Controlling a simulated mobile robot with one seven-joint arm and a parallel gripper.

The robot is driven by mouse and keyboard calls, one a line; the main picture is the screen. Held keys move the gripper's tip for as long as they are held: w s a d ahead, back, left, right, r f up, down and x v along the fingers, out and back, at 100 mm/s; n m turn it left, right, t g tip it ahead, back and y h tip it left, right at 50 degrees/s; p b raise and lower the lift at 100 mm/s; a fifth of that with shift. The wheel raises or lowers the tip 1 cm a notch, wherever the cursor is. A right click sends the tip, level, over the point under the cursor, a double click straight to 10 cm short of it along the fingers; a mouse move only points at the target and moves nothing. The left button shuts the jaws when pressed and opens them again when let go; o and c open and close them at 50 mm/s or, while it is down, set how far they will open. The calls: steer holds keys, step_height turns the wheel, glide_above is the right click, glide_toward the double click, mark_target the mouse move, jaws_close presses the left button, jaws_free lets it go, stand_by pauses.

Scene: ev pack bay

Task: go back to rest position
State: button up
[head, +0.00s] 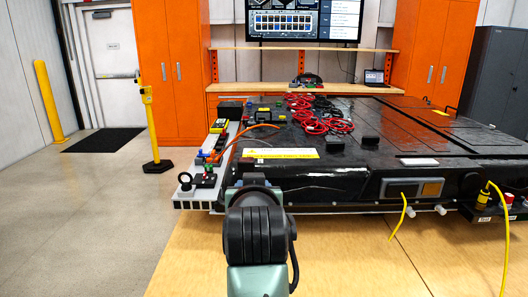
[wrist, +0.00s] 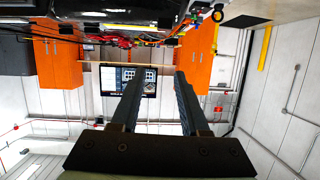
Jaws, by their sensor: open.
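My gripper (wrist: 158,84) shows in the wrist view with its two long dark fingers apart and nothing between them. That view is upside down, and past the fingers it shows the wall screen and white walls. In the head view my arm rises from the bottom centre in front of the near edge of the black battery pack (head: 360,168). My gripper's fingers are hidden there behind my own arm. The pack also shows along the top of the wrist view (wrist: 120,12).
Red cables (head: 325,115) and small black boxes lie on the pack. A grey tray (head: 194,190) with small parts sits at its left edge. A yellow cable (head: 505,240) hangs at right. A yellow post (head: 150,130) stands at left.

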steer(key=s+d+r+t+p, duration=0.1)
steer(key=s+r+t, duration=0.5)
steer(key=s+r, duration=0.6)
steer(key=s+d+r+t, duration=0.1)
steer(key=s+r+t, duration=0.6)
steer(key=s+r, duration=0.5)
step_height(320, 180, up, 6)
steer(key=shift+s+r+h+p, duration=0.15)
steer(key=shift+h+p, duration=0.25)
